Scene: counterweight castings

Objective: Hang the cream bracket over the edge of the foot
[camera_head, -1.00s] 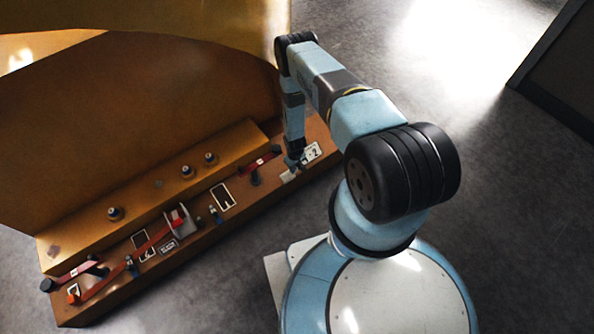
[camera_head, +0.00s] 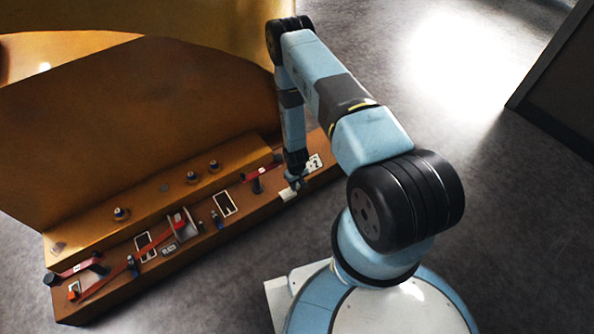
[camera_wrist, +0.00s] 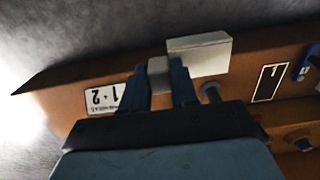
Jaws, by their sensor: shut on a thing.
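The cream bracket (camera_wrist: 198,55) shows in the wrist view as a pale block with a greyish tab beside it. My gripper (camera_wrist: 165,80) is shut on that tab, one blue finger on each side. In the head view the bracket (camera_head: 288,195) is a small pale shape just below my gripper (camera_head: 294,182), at the front edge of the brown foot (camera_head: 235,237). In the wrist view the bracket overlaps the edge of the foot (camera_wrist: 60,105). I cannot tell whether it touches or rests on the foot. The bracket's underside is hidden.
A grey round peg (camera_wrist: 210,92) stands near the bracket. A black white-framed panel (camera_head: 225,203), red straps (camera_head: 153,244) and several knobs lie further left. Open floor lies in front.

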